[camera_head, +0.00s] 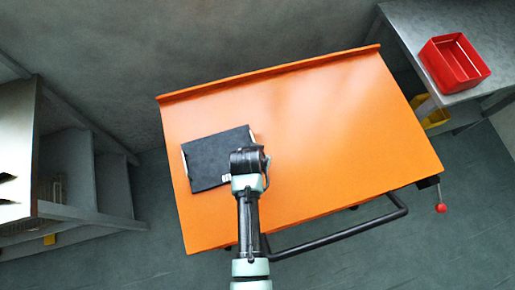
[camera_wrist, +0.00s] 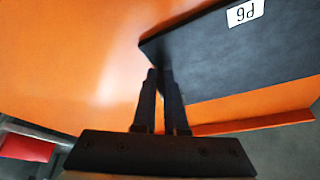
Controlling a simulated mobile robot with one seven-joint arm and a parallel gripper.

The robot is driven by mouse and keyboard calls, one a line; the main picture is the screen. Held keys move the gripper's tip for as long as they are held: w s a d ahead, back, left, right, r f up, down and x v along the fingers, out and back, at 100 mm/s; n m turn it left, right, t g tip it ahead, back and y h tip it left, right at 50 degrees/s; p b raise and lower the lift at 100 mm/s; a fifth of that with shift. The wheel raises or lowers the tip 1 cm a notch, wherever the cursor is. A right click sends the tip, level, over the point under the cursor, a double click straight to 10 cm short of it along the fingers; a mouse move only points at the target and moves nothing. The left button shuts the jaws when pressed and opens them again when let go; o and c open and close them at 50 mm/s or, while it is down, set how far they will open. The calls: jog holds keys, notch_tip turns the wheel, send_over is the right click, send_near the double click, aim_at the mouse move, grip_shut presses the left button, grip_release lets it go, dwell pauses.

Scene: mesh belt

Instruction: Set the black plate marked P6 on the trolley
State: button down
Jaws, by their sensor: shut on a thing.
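The black plate (camera_head: 209,162) is over the left part of the orange trolley top (camera_head: 330,130). In the wrist view the plate (camera_wrist: 225,60) carries a white label (camera_wrist: 245,12) reading P6, upside down. My gripper (camera_wrist: 159,75) is shut on the near corner of the plate; its fingers look close together there.
The trolley has a raised lip (camera_head: 270,72) at its far edge and a dark push handle (camera_head: 345,232) at the near side. A red bin (camera_head: 453,63) stands on a grey table at the right. A metal bench (camera_head: 15,150) is at the left. The trolley's right part is clear.

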jog(key=shift+w+r, duration=0.1)
jog(key=c, duration=1)
grip_release()
jog(key=shift+o, duration=0.2)
